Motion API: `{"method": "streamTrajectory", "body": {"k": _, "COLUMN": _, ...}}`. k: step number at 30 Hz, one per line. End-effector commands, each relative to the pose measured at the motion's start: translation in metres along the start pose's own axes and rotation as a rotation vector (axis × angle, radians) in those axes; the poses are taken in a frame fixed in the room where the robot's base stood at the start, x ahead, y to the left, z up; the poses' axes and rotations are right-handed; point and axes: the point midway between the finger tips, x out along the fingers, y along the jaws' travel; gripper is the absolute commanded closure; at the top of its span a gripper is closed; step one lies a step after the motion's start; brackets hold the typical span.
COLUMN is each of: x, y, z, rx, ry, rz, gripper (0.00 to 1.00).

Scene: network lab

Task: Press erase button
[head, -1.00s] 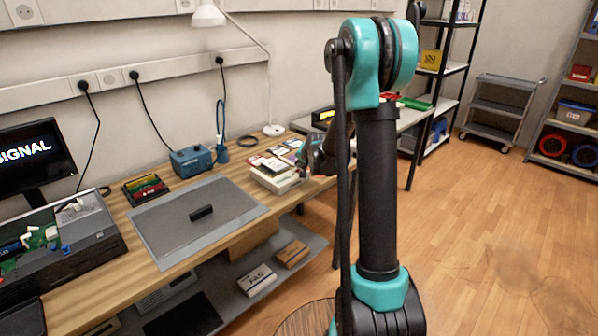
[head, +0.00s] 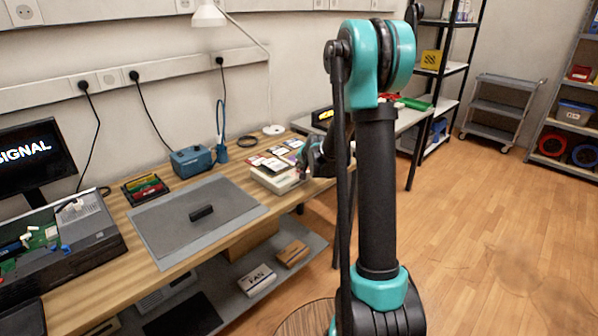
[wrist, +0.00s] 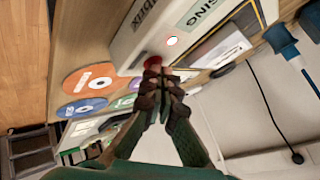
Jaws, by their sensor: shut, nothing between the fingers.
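A round red button (wrist: 152,61) sits on the face of a pale box-shaped device (wrist: 140,32) in the wrist view. No word is readable on the button. A small white round spot with a bluish rim (wrist: 172,41) is beside it on the same face. The device (head: 274,181) also shows in the head view, on the wooden bench with flat cases on top. My gripper (wrist: 155,74) is shut and empty, its fingertips right at the red button and partly covering it. I cannot tell whether they touch it. In the head view my arm partly hides the gripper.
Discs, one orange (wrist: 89,79), lie on the bench near the device. A blue-handled tool (wrist: 284,41) stands at the wrist view's upper right. A grey mat (head: 165,222) with a black block (head: 201,213) lies left of the device. Floor to the right is clear.

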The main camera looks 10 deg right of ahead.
Motion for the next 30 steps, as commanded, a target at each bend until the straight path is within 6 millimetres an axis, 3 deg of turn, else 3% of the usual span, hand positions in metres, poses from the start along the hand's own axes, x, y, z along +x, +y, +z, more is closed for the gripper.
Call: {"method": "streamTrajectory", "body": {"k": 30, "x": -0.011, "y": -0.008, "z": -0.008, "rx": 0.0, "ry": 0.0, "rz": 0.0, "gripper": 1.0}}
